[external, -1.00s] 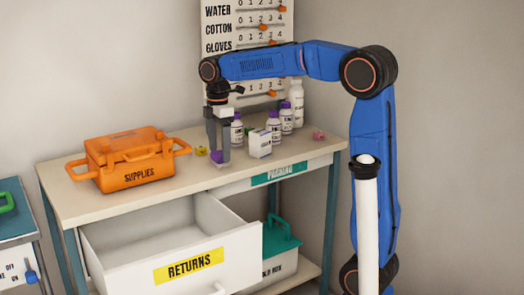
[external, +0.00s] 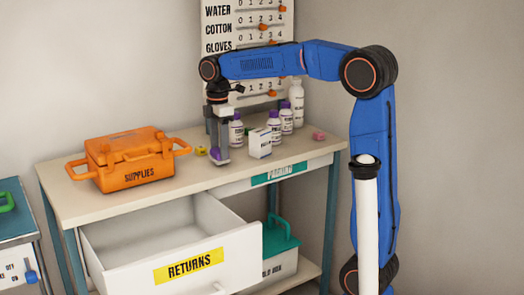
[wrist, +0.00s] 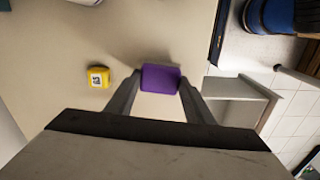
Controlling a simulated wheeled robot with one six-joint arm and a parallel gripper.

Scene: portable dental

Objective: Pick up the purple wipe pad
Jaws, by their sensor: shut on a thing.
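The purple wipe pad (external: 217,155) is a small purple block at the lower end of my gripper, over the front part of the table top. In the wrist view the purple wipe pad (wrist: 160,78) sits between the two fingertips, with a finger touching each side. My gripper (external: 217,158) points straight down and is shut on the pad. I cannot tell whether the pad's underside touches the table.
A yellow cube (external: 200,151) lies left of the gripper, also in the wrist view (wrist: 98,77). A white box (external: 260,143) and several purple-capped bottles (external: 274,124) stand close right and behind. The orange supplies case (external: 130,160) is left. The RETURNS drawer (external: 190,262) is open below.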

